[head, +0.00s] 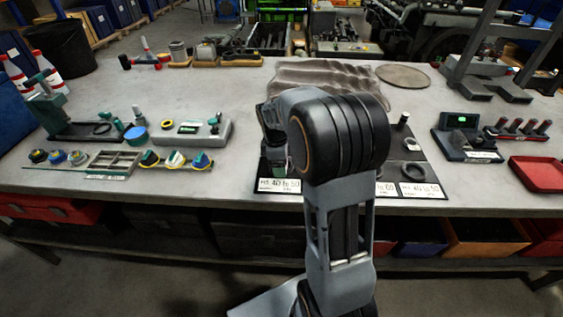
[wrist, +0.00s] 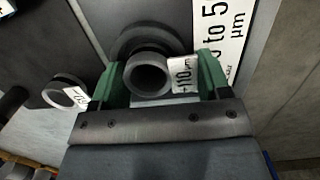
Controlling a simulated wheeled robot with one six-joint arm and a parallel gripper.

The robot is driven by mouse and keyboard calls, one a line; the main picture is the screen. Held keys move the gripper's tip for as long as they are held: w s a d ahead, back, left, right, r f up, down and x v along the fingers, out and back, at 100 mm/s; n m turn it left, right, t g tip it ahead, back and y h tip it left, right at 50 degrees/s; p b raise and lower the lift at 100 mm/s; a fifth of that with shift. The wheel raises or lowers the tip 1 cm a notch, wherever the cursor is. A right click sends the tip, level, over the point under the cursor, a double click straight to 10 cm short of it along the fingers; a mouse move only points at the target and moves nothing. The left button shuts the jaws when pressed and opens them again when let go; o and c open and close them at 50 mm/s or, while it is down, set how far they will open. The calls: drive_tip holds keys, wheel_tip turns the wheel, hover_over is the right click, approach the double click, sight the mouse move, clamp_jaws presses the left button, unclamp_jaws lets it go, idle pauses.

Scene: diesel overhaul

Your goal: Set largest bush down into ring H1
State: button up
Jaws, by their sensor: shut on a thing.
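The grey hollow bush (wrist: 134,80) with a white "+110 µm" tag (wrist: 184,74) is between the green fingers of my gripper (wrist: 160,80), which is shut on it. Behind it in the wrist view is a larger dark ring (wrist: 127,40) on the dark mat, partly covered by the bush. I cannot tell whether bush and ring touch. A white card (wrist: 222,30) reading in part "0 to 5… µm" lies beside that ring. In the head view a card (head: 279,185) reads "40 to 50"; its ring name is too small to read. My arm hides the bush there.
Another tagged bush (wrist: 66,92) stands left in the wrist view. More rings (head: 413,172) lie on the mat's right side. A gauge box with a green screen (head: 463,132) and a red tray (head: 538,174) are further right. A grey fixture (head: 188,132) stands left.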

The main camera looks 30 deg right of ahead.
drive_tip(key=shift+s+f, duration=0.25)
drive_tip(key=shift+f, duration=0.2)
drive_tip(key=o, duration=1)
drive_tip(key=shift+s+a, duration=0.1)
drive_tip(key=shift+r, duration=0.1)
drive_tip(key=shift+r, duration=0.15)
drive_tip(key=r, duration=0.4)
drive_tip(key=a+r, duration=0.1)
drive_tip(key=r, duration=0.4)
drive_tip(key=w+r+p, duration=0.1)
drive_tip(key=r, duration=0.4)
drive_tip(key=shift+a, duration=0.3)
